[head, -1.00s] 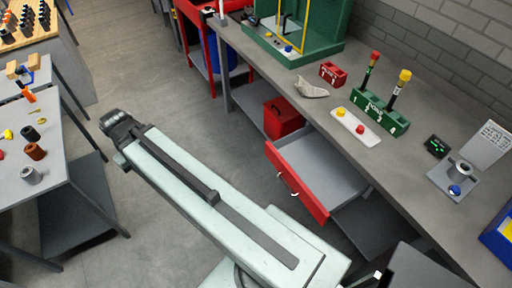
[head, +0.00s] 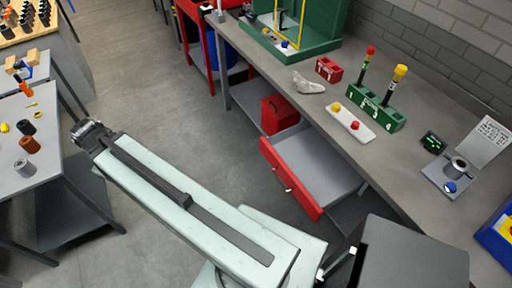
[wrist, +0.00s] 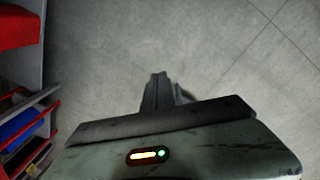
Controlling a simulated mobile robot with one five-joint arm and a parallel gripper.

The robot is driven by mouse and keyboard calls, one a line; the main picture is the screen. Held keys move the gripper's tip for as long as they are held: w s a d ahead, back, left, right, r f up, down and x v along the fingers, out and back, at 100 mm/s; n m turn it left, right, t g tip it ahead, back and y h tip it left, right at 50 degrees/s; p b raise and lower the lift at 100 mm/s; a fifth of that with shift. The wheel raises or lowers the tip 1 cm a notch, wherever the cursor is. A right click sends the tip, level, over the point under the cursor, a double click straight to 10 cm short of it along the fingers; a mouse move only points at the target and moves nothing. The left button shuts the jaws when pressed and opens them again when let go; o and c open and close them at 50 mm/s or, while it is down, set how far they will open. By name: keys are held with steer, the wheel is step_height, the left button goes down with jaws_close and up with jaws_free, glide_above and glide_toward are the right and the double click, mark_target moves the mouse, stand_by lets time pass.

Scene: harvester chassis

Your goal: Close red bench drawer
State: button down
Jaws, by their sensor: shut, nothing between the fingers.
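The red bench drawer (head: 290,178) is pulled out from under the long grey workbench (head: 296,88), in the middle of the head view. Its red front with a pale handle faces left, and its grey tray shows open behind. My gripper (wrist: 158,92) shows in the wrist view, its dark fingers together and empty above the bare floor. In the head view my arm stretches to the left of the drawer, apart from its front; the fingers cannot be made out there.
A red box (head: 279,114) sits on the lower shelf behind the drawer. A grey side table (head: 48,165) with small parts stands at left. Clear floor (head: 165,85) lies between the tables. Red and blue items (wrist: 22,130) edge the wrist view's left side.

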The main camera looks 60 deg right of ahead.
steer(key=s+d+f+n+h+b, duration=0.1)
steer(key=s+d+f+n+b, duration=0.15)
steer(key=d, duration=0.75)
steer(key=s+d+f+n+b, duration=0.1)
steer(key=s+d+f+b, duration=0.2)
steer(key=d, duration=0.6)
steer(key=n+g+h+b, duration=0.25)
steer(key=n+b, duration=0.35)
steer(key=b, duration=0.7)
glide_above(260, 149)
steer(key=a, duration=0.2)
step_height(260, 149, down, 14)
steer(key=shift+w+a+r, duration=0.15)
steer(key=shift+w+r, duration=0.05)
steer(key=shift+w, duration=0.2)
steer(key=shift+y, duration=0.25)
